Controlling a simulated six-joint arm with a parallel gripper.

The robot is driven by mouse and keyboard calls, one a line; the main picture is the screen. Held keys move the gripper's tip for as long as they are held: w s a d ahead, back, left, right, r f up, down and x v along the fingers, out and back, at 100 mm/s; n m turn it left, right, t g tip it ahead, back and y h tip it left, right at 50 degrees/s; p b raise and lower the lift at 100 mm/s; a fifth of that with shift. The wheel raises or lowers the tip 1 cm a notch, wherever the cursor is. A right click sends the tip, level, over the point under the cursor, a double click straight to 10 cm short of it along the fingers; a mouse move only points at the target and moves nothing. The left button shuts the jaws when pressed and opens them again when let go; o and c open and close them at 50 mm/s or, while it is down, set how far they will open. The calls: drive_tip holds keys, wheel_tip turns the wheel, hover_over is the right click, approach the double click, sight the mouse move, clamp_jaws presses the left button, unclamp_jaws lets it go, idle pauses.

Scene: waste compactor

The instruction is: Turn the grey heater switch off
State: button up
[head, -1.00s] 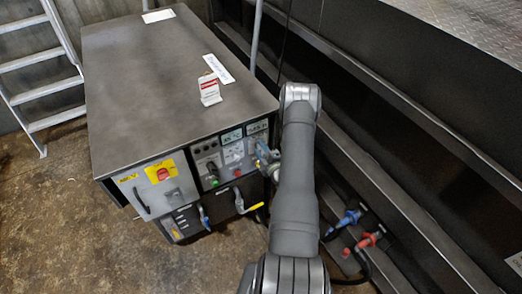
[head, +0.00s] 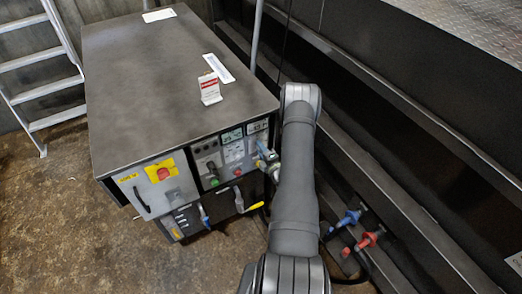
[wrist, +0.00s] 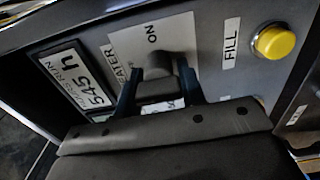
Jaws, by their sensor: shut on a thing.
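The grey heater switch (wrist: 157,67) sits on a pale plate (wrist: 124,42) in the wrist view. The plate reads ON above the switch, and a partly covered label ends in "EATER". My gripper (wrist: 158,88) has one finger on each side of the switch and is shut on it. The lower part of the plate is hidden behind the gripper. I cannot tell exactly which way the switch points. In the head view my gripper (head: 266,153) is at the right end of the cabinet's front panel, and the switch is too small to make out.
A yellow button (wrist: 274,42) marked FILL is right of the switch. An hour display (wrist: 86,80) is at its left. Dark steel ledges run along the right.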

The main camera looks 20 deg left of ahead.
drive_tip(key=o, duration=1)
drive_tip(key=v, duration=1.7)
drive_tip(key=shift+s+d+r, duration=0.1)
drive_tip(key=shift+s+d, duration=0.05)
drive_tip(key=shift+s, duration=0.05)
drive_tip(key=x, duration=1.7)
drive_tip(key=shift+w+a, duration=0.2)
